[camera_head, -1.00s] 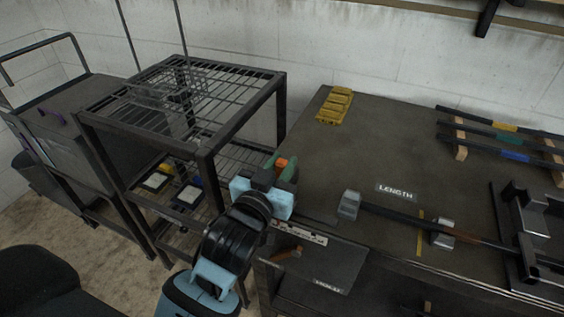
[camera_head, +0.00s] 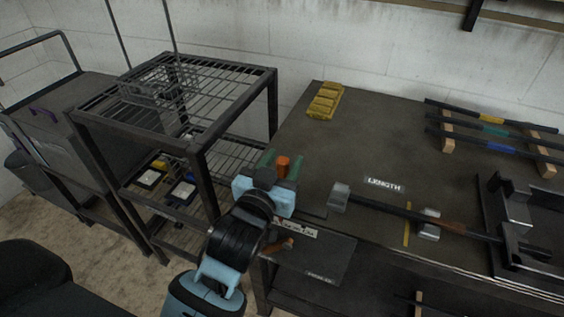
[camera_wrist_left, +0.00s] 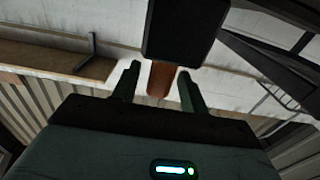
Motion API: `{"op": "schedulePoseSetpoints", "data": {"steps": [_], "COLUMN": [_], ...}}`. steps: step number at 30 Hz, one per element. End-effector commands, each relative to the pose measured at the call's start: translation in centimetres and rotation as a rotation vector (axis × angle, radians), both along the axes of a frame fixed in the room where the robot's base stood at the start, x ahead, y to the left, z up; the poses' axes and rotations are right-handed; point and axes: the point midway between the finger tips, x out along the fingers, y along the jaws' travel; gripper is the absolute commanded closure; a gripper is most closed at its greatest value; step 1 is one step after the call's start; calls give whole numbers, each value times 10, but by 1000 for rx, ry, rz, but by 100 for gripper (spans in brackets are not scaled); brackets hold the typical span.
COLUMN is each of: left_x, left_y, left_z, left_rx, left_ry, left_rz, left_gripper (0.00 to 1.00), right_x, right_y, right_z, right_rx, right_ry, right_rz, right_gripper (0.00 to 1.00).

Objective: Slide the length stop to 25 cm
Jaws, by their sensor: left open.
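My left gripper (camera_head: 281,161) is open above the front left corner of the bench. Its two green fingers stand on either side of an orange knob (camera_head: 283,166). In the left wrist view the orange-brown knob (camera_wrist_left: 160,80) hangs from a black block (camera_wrist_left: 180,30), between the open fingers (camera_wrist_left: 159,74), with a gap on both sides. I cannot tell for sure that this knob belongs to the length stop. A pale scale strip (camera_head: 297,230) lies on the bench's front edge, its numbers too small to read. A LENGTH label (camera_head: 384,185) is on the bench top. My right gripper is out of view.
A dark bar with a grey block (camera_head: 339,196) at its left end runs right to a black fixture (camera_head: 515,210). Yellow blocks (camera_head: 325,100) and racked bars (camera_head: 490,130) sit farther back. A wire shelf cart (camera_head: 195,75) stands left of the bench.

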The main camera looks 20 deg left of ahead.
Motion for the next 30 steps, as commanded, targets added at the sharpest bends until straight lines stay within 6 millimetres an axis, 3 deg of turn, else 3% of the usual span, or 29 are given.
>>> {"op": "schedulePoseSetpoints", "data": {"steps": [5,18,30], "left_x": [-9,-69,-78], "left_y": [0,2,3], "left_z": [-1,-1,0], "left_rx": [0,-1,0], "left_ry": [0,3,0], "left_rz": [0,-1,0], "left_gripper": [56,56,56], "right_x": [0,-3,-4], "right_y": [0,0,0], "right_z": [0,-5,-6], "right_rx": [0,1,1], "right_ry": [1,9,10], "right_rz": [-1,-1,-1], "right_gripper": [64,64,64]}}
